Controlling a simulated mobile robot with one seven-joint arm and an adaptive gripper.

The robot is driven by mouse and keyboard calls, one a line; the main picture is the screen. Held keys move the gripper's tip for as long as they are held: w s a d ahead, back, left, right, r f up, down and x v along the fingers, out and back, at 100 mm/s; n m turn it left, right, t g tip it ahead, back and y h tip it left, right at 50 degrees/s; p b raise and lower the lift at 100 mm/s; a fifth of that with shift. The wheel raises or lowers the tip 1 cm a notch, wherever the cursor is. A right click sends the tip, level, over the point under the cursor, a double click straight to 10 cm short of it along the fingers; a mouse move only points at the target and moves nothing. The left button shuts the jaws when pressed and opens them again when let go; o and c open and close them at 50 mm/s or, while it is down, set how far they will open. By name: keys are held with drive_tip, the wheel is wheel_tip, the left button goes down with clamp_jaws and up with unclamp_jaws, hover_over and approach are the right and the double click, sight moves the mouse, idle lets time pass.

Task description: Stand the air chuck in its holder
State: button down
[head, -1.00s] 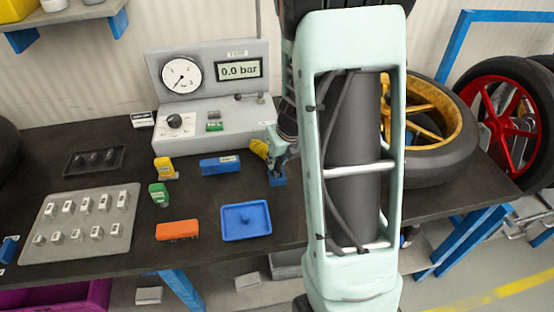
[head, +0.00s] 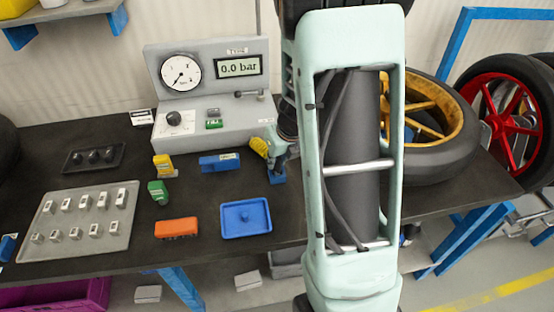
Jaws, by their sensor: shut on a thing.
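A yellow piece with a grey-green part beside it, seemingly the air chuck (head: 258,146), is tilted at my gripper (head: 278,150), left of my arm. My gripper is shut on it, but its fingers are small and partly hidden by my arm. A small blue block (head: 277,178), possibly the holder, stands on the bench just below. Whether the chuck touches it, I cannot tell.
A gauge console (head: 210,110) reading 0.0 bar stands behind. A blue block (head: 220,163), yellow block (head: 163,167), green block (head: 158,192), orange block (head: 176,229) and blue tray (head: 246,230) lie left. A yellow-rimmed wheel (head: 450,160) lies right of my arm.

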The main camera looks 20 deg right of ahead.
idle(0.3)
drive_tip(key=c, duration=1.7)
unclamp_jaws()
drive_tip(key=shift+c, duration=0.2)
drive_tip(key=o, duration=0.4)
drive_tip(key=shift+r+p, duration=3.55)
drive_tip(key=shift+p, duration=0.25)
drive_tip(key=shift+w, duration=0.1)
